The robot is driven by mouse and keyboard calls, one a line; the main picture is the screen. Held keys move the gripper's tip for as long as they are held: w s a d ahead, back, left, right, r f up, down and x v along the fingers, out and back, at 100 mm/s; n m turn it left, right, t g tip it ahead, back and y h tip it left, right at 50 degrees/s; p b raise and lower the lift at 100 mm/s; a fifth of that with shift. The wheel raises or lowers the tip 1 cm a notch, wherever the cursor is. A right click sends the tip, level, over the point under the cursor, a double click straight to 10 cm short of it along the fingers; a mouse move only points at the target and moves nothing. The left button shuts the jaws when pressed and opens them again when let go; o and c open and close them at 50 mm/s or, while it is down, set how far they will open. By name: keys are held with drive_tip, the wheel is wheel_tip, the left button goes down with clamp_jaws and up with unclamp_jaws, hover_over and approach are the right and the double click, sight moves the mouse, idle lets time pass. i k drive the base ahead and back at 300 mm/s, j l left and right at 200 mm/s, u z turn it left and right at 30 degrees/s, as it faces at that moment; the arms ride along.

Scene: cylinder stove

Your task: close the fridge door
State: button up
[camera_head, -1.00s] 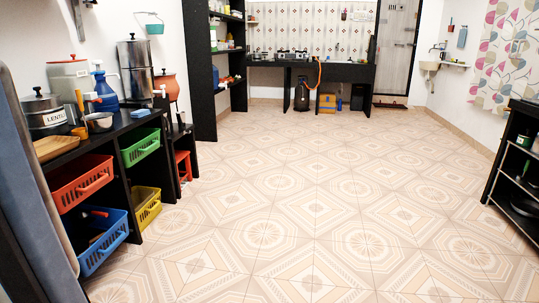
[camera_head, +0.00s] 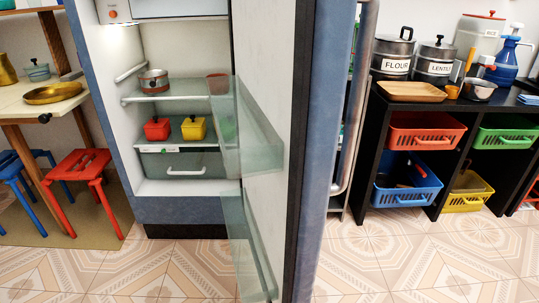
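The fridge (camera_head: 185,213) stands left of centre in the head view, its blue-grey body open to the front. Its door (camera_head: 306,150) is wide open and juts toward me, with glass door shelves (camera_head: 250,135) on its inner face. A long metal handle (camera_head: 357,110) runs down the door's outer side, on the right. Inside the fridge are a steel pot (camera_head: 153,82), a red container (camera_head: 158,128), a yellow container (camera_head: 193,128) and a drawer (camera_head: 186,169). My gripper is not in view.
A black shelf unit (camera_head: 444,125) with coloured baskets, pots and a wooden tray stands right of the door. A red stool (camera_head: 82,166), a blue stool (camera_head: 16,178) and a table (camera_head: 40,104) are at left. The tiled floor (camera_head: 400,265) in front is clear.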

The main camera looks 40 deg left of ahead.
sight(291, 59)
drive_tip(key=i+u, duration=0.2)
drive_tip(key=u, duration=0.3)
drive_tip(key=i+l+u, duration=0.2)
drive_tip(key=u, duration=0.25)
drive_tip(key=i+l+u, duration=0.15)
drive_tip(key=u, duration=0.35)
drive_tip(key=i+l+u, duration=0.1)
drive_tip(key=l+u, duration=0.2)
drive_tip(key=u, duration=0.2)
drive_tip(key=l+u, duration=0.25)
drive_tip(key=u, duration=0.2)
drive_tip(key=l+u, duration=0.45)
drive_tip(key=l, duration=0.4)
drive_tip(key=k+l+u, duration=0.3)
drive_tip(key=k+l, duration=0.3)
